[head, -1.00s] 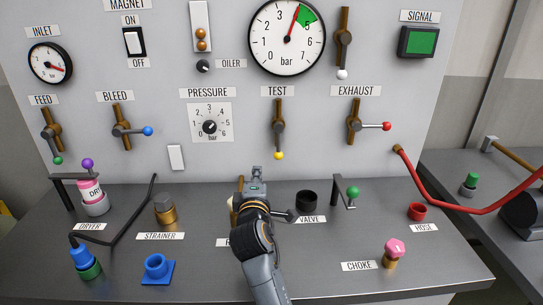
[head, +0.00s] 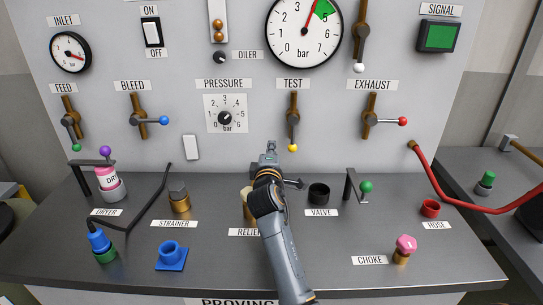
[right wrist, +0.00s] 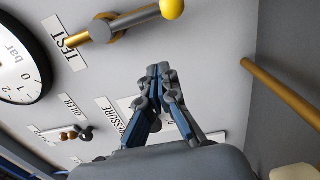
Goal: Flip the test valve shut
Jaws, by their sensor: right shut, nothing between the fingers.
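The test valve (head: 293,121) is a brown pipe stub on the panel below the TEST label. Its grey lever hangs straight down, in line with the pipe, and ends in a yellow knob (head: 293,147). My right gripper (head: 271,147) is just left of the knob in the head view, at about its height, and apart from it. In the right wrist view the closed, empty fingers (right wrist: 158,70) point at the panel, with the yellow knob (right wrist: 172,8) beyond them at the top edge. My left gripper is out of view.
The bleed lever (head: 150,120) and exhaust lever (head: 388,121) stick out to the right on either side. The pressure dial (head: 225,117) is left of the test valve. A red hose (head: 450,195) hangs at right.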

